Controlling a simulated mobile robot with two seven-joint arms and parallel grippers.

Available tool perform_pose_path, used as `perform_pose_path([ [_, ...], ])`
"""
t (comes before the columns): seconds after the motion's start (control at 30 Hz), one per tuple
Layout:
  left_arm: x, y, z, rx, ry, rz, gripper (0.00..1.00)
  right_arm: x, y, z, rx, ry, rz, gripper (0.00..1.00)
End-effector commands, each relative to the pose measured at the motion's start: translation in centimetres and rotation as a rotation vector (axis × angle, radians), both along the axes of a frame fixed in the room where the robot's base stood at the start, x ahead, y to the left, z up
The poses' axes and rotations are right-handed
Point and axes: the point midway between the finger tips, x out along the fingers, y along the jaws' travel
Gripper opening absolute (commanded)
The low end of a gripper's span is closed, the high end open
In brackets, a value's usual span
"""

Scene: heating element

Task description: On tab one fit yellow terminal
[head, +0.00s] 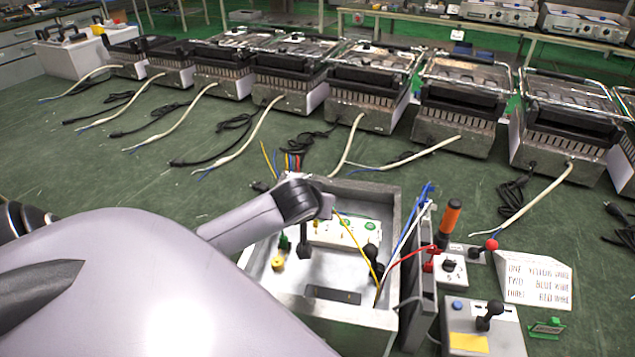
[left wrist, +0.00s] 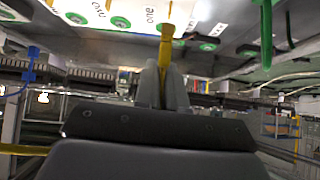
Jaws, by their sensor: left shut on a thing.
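My left gripper (head: 328,207) reaches in from the left over the open grey metal box (head: 388,205). In the left wrist view its fingers (left wrist: 164,75) are shut on the yellow terminal (left wrist: 166,40), which points up at the white terminal plate (left wrist: 135,12). The printed word "one" is just left of the terminal's tip. I cannot tell whether the terminal touches tab one. In the head view the white plate (head: 345,234) shows inside the box, partly behind the gripper. The yellow wire (head: 366,250) runs from the gripper down to the box's right side. My right gripper is not in view.
A red wire (head: 405,257) and blue wires (head: 424,200) are at the box's right wall. Several grill units with loose cables line the back.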

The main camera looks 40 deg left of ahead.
Motion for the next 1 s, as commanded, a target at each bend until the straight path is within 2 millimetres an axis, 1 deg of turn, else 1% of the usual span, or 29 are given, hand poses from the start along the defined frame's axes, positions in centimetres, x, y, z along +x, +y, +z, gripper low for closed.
perform_pose_path([
  [0.37,0.02,0.0,0.12,0.0,0.0,0.0,0.0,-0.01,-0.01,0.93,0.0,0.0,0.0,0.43],
  [0.73,0.02,0.0,-0.06,0.0,0.0,0.0,0.0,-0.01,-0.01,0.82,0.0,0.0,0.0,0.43],
  [1.0,0.02,0.0,-0.67,0.0,0.001,0.0,0.0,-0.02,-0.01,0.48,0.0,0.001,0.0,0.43],
])
